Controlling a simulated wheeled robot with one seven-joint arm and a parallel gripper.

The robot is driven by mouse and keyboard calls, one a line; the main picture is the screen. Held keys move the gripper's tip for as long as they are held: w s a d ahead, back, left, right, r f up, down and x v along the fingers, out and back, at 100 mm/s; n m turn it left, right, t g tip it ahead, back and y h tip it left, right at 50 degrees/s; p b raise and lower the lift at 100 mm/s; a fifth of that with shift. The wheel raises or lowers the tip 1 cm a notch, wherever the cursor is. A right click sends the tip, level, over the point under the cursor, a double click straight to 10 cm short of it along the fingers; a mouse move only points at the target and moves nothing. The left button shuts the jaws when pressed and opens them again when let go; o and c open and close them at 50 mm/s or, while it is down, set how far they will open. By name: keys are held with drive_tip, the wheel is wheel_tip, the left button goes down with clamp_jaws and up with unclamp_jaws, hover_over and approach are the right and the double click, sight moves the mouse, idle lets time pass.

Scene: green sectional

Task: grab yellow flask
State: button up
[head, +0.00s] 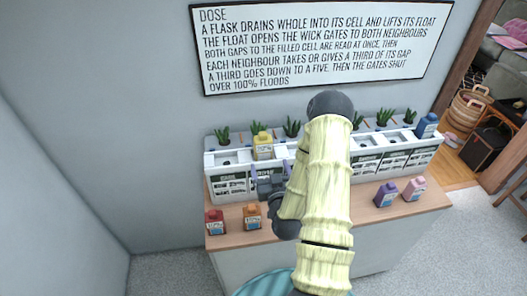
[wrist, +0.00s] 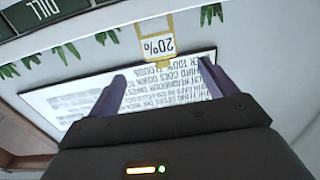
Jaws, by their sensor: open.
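The yellow flask (head: 263,142) stands upright on the top of the white planter unit, left of its middle. It has a white label. In the wrist view, which is upside down, the yellow flask (wrist: 157,29) shows at the top centre with a "20%" label. My gripper (head: 270,172) is open and empty, in front of and a little below the flask in the head view. In the wrist view my gripper (wrist: 160,82) has its two purple fingers apart, with the flask beyond their tips and lined up between them. No contact with the flask shows.
The white planter unit (head: 231,186) holds several plants and stands on a wooden counter (head: 240,238). Red (head: 214,222), orange (head: 252,217), purple (head: 385,195) and pink (head: 414,188) flasks stand on the counter's front. A blue flask (head: 427,126) is at the unit's right end.

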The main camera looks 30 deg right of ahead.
sight(265, 145)
drive_tip(key=b+x, duration=0.2)
drive_tip(key=b, duration=0.2)
drive_tip(key=b+x, duration=0.2)
drive_tip(key=b, duration=0.2)
drive_tip(key=shift+d+r, duration=0.15)
drive_tip(key=shift+r, duration=0.1)
drive_tip(key=shift+w+b, duration=0.2)
drive_tip(key=shift+b, duration=0.6)
drive_tip(key=p+x, duration=0.1)
drive_tip(key=x, duration=0.2)
drive_tip(key=p+x, duration=0.1)
drive_tip(key=shift+w+r+p, duration=0.15)
drive_tip(key=shift+r+p, duration=0.15)
drive_tip(key=shift+p, duration=0.05)
drive_tip(key=shift+w+d+f, duration=0.15)
drive_tip(key=shift+w, duration=0.2)
drive_tip(key=shift+s, duration=0.1)
